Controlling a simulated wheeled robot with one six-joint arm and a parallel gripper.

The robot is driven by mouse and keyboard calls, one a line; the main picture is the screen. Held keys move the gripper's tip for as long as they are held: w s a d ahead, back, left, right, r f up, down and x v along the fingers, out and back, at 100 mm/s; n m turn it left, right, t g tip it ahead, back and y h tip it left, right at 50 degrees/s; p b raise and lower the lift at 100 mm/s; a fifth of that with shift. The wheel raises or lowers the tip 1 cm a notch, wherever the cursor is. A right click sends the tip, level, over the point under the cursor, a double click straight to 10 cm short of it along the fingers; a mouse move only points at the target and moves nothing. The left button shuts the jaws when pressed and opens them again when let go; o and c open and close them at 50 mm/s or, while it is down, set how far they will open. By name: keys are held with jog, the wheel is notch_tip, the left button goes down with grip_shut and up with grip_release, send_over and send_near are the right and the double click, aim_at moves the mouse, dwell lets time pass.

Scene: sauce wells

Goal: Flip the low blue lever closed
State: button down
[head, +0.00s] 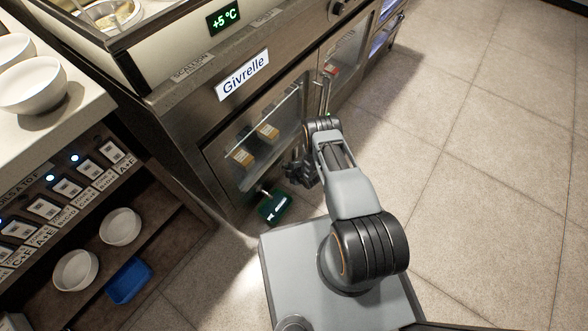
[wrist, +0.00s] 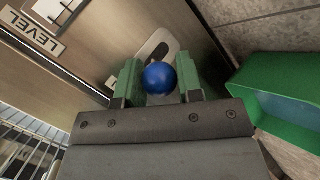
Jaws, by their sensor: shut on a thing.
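The low blue lever shows in the wrist view as a round blue knob (wrist: 160,77) in front of a pale slotted plate (wrist: 158,47) on the cabinet front. My gripper (wrist: 160,82) has its two green-tipped fingers on either side of the knob and is shut on it. The lever's shaft is mostly hidden behind the knob and fingers. In the head view my gripper (head: 297,172) is low at the front of the Givrelle cabinet (head: 222,125), and the lever cannot be made out there.
A green bin (head: 275,207) stands on the floor below my gripper; it also shows at the right in the wrist view (wrist: 285,85). A label reading LEVEL (wrist: 30,32) is at upper left there. A shelf unit with bowls (head: 120,226) stands left. Tiled floor at right is clear.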

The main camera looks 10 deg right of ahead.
jog(key=shift+d, duration=0.1)
jog(key=c, duration=1.1)
grip_release()
jog(key=o, duration=0.3)
jog(key=p+v, duration=0.6)
jog(key=v, duration=0.7)
jog(key=shift+s+r, duration=0.2)
jog(key=shift+r, duration=0.15)
